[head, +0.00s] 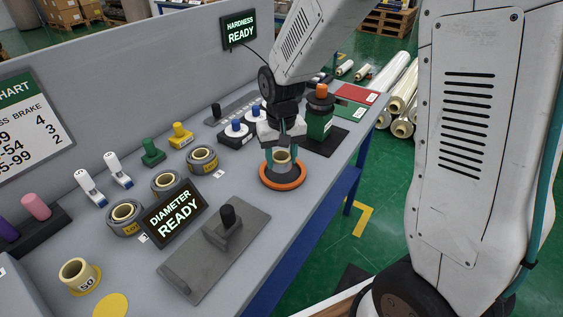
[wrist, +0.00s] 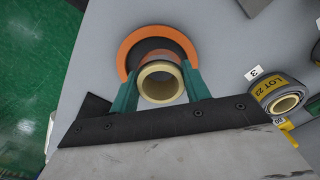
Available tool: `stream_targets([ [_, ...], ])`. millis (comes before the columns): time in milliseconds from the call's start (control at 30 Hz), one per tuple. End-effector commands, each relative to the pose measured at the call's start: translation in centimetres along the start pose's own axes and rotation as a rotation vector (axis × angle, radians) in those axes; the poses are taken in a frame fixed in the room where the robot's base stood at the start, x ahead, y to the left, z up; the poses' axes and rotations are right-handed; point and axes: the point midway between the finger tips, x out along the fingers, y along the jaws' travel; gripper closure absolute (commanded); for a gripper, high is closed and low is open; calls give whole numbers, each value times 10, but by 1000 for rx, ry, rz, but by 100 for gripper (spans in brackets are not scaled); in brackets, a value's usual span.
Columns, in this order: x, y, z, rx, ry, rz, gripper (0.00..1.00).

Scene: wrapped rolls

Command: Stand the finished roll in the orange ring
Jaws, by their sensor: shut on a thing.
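The orange ring (head: 264,180) lies on the grey bench with a dark disc inside it. It also shows in the wrist view (wrist: 128,45). A roll (head: 283,156) with a cream core stands upright at the ring; in the wrist view its cream core (wrist: 143,82) appears over the ring's near side. My gripper (head: 283,143) is above the ring and shut on this roll, with a green finger on each side of it. The fingers also show in the wrist view (wrist: 160,88). The roll's lower end is mostly hidden, so I cannot tell whether it touches the disc.
Several grey wrapped rolls, one of them marked LOT (head: 203,160), stand left of the ring. A dark plate with a post (head: 228,218) lies in front. A green block with an orange knob (head: 319,110) stands close behind. The bench's right edge is near the ring.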

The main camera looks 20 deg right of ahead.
Motion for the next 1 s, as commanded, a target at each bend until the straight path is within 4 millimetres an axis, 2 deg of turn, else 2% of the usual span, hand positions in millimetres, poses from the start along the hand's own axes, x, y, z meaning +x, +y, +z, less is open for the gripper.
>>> stream_targets([
  [100, 1, 7, -15, 2, 1, 0, 76],
  [200, 3, 10, -19, 2, 0, 0, 76],
  [500, 36, 9, -19, 1, -1, 0, 76],
  [867, 40, 9, -19, 1, 0, 0, 76],
  [900, 40, 9, -19, 1, 0, 0, 48],
  [967, 40, 9, -19, 1, 1, 0, 31],
  [1000, 40, 9, -19, 1, 1, 0, 31],
])
